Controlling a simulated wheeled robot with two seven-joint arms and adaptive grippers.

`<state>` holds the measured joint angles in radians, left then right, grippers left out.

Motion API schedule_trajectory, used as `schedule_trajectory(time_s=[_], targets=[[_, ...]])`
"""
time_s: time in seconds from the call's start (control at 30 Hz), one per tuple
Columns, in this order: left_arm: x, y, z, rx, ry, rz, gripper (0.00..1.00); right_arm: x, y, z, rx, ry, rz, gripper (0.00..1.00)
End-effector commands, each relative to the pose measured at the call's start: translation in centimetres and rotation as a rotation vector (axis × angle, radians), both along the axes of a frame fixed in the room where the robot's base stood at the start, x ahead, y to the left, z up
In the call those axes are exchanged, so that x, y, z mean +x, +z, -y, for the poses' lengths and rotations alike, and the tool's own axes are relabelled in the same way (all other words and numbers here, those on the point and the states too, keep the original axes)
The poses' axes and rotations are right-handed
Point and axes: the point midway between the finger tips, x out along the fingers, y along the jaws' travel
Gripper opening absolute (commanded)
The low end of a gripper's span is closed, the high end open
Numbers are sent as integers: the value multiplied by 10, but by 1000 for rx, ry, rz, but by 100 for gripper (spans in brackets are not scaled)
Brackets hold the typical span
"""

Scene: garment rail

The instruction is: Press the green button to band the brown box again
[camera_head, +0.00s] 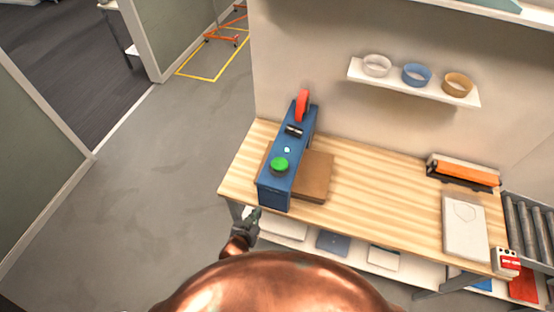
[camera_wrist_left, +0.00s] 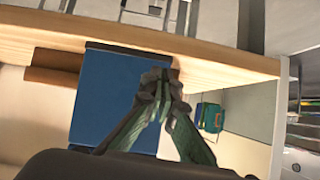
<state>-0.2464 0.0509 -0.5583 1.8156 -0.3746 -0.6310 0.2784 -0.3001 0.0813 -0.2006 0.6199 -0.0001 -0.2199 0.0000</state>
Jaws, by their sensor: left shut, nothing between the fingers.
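The green button (camera_head: 280,164) sits on top of a long blue banding machine (camera_head: 276,190) at the left end of the wooden table. The brown box (camera_head: 314,177) lies flat on the table at the machine's right side and is partly hidden by it. My left gripper (camera_head: 256,214) is shut and empty, just in front of the machine's near end and lower in the picture than the button. In the left wrist view the shut fingers (camera_wrist_left: 163,80) show before the blue machine (camera_wrist_left: 108,98) and the table edge (camera_wrist_left: 225,61). My right gripper is not in view.
A red lever-like part (camera_head: 302,105) stands at the machine's far end. A wall shelf (camera_head: 412,84) holds white, blue and tan rolls. An orange device (camera_head: 463,172), a white pad (camera_head: 464,226) and a roller conveyor (camera_head: 527,232) are at the right. The table's middle is clear.

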Motion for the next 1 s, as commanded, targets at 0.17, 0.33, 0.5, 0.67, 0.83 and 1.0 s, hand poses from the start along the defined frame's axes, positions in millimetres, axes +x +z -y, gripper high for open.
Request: schedule_trajectory(time_s=[0.17, 0.33, 0.5, 0.67, 0.83, 1.0], targets=[[11, 157, 34, -93, -6, 182, 0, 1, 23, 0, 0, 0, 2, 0], [6, 236, 47, -153, -10, 281, 0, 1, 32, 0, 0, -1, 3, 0], [4, 258, 50, -173, -8, 309, 0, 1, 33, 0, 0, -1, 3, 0], [4, 257, 50, -173, -9, 310, 0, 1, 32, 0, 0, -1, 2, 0], [6, 256, 51, -173, -8, 309, 0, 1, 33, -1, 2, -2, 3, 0], [22, 254, 56, -172, -10, 310, 0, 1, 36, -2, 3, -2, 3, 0]])
